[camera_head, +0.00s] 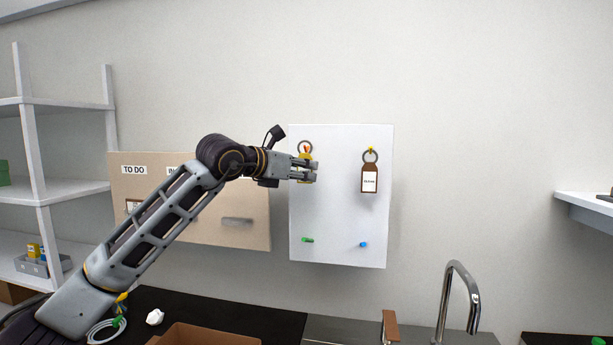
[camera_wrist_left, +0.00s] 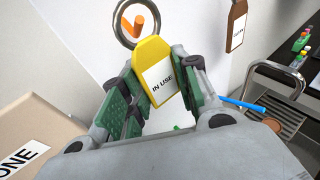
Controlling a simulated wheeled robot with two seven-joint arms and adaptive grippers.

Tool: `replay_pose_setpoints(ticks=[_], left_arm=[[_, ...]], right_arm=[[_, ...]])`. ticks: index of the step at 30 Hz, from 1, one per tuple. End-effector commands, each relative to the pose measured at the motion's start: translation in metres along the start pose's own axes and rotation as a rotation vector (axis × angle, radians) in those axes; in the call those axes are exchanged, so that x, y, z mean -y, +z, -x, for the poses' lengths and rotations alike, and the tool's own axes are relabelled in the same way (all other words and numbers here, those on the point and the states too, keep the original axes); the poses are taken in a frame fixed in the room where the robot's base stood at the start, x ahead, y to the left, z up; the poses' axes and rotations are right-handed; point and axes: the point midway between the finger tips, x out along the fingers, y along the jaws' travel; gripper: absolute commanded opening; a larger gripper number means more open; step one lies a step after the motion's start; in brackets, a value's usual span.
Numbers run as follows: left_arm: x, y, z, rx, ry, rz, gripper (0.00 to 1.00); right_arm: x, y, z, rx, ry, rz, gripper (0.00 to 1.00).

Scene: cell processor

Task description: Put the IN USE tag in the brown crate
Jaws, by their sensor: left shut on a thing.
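The yellow IN USE tag (camera_wrist_left: 153,70) has a metal ring (camera_wrist_left: 118,22) at its top, and an orange peg (camera_wrist_left: 138,22) of the white board shows inside the ring. In the head view the tag (camera_head: 304,156) is mostly hidden by the fingers. My left gripper (camera_head: 314,172) is shut on the tag in front of the board; in the left wrist view its green-padded fingers (camera_wrist_left: 158,92) sit on both sides of the tag. A brown crate (camera_head: 205,331) stands on the dark counter at the bottom edge, partly cut off. My right gripper is not in view.
A brown tag (camera_head: 369,178) hangs on a yellow peg on the white board (camera_head: 338,225). Green (camera_head: 307,240) and blue (camera_head: 363,244) pegs below are bare. A beige board (camera_head: 245,200) is left, a tap (camera_head: 461,285) right. A small white object (camera_head: 155,317) lies near the crate.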

Motion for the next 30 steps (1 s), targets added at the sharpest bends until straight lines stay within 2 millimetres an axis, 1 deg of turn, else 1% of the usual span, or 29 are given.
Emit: replay_pose_setpoints(ticks=[15, 30], left_arm=[[0.011, -0.002, 0.019, 0.001, 0.000, -0.001, 0.00], [0.012, -0.001, 0.022, 0.001, 0.000, -0.001, 0.00]], right_arm=[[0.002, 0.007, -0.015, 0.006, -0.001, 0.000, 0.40], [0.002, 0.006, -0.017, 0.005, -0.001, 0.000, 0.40]])
